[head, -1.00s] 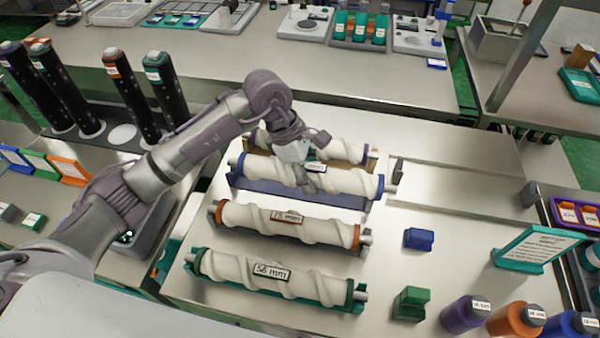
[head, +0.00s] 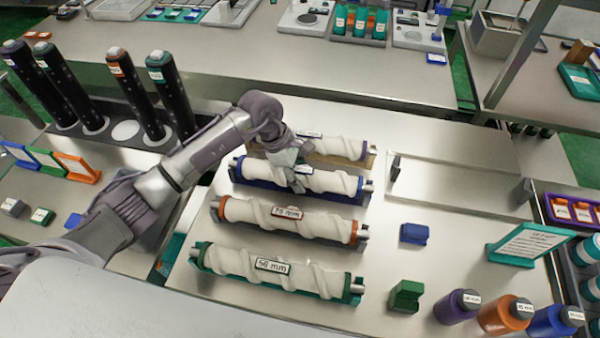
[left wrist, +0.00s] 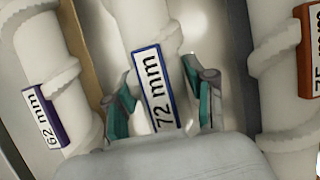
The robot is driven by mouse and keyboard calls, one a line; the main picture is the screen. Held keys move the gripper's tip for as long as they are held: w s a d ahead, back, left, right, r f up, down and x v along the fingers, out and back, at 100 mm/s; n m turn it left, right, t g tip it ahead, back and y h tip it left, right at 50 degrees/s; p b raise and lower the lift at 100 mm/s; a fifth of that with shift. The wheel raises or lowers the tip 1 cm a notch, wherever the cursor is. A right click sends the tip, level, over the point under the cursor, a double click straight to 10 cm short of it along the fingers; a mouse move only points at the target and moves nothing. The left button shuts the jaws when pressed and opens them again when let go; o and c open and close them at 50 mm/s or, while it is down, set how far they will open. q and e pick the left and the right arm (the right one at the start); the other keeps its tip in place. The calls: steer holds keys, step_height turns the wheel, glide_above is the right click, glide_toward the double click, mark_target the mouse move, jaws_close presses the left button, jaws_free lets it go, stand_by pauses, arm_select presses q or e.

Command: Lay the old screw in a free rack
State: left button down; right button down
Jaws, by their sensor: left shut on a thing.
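A white spiral screw labelled 72 mm, with blue ends (head: 335,183), lies lengthwise at the blue rack (head: 290,197) and looks seated in it. My left gripper (head: 299,172) is shut on this screw near its middle. In the left wrist view its two fingers (left wrist: 160,85) straddle the screw beside the 72 mm label (left wrist: 160,92). The 62 mm screw (left wrist: 42,90) lies on one side and the 75 mm screw (left wrist: 285,85) on the other. My right gripper is not in view.
The 62 mm screw (head: 340,149) lies behind. A blue block (head: 414,234) and a green block (head: 405,296) stand right. A bare steel area (head: 455,185) lies at the right back.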

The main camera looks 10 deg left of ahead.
arm_select(q)
steer(key=shift+f, duration=0.1)
steer(key=shift+c, duration=1.9)
jaws_free()
steer(key=shift+r, duration=0.25)
steer(key=b+v, duration=0.3)
steer(key=v, duration=0.7)
steer(key=shift+a+r, duration=0.2)
steer(key=shift+a, duration=0.1)
steer(key=shift+a+r+b, duration=0.2)
steer(key=shift+r+b, duration=0.15)
steer(key=shift+r, duration=0.25)
